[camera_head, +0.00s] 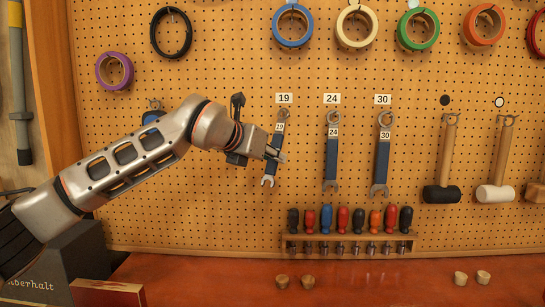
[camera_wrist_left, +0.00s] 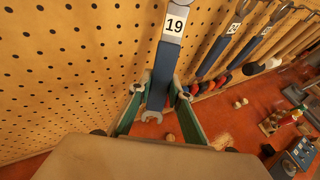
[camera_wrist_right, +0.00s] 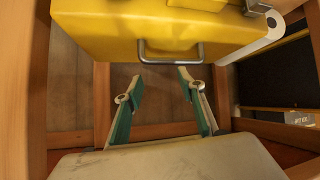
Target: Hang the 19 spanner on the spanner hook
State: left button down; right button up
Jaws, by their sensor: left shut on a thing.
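The 19 spanner (camera_head: 270,168), with a blue handle and steel ends, hangs almost upright, tilted slightly, in front of the pegboard under the 19 label (camera_head: 284,98). My left gripper (camera_head: 277,155) is shut on its blue handle. In the left wrist view, both fingers of the left gripper (camera_wrist_left: 160,94) lie against the sides of the spanner (camera_wrist_left: 162,68), open end downward. Its ring end is just below the 19 label. The hook is hidden there, and I cannot tell whether the ring is around it. My right gripper (camera_wrist_right: 154,88) is open and empty.
The 24 spanner (camera_head: 332,160) and 30 spanner (camera_head: 382,160) hang to the right. A screwdriver rack (camera_head: 350,237) is below them, mallets (camera_head: 443,193) farther right, tape rolls above. A yellow case (camera_wrist_right: 130,30) with a metal handle is ahead of my right gripper, between wooden posts.

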pick_arm(q)
jog(key=c, duration=1.8)
grip_release()
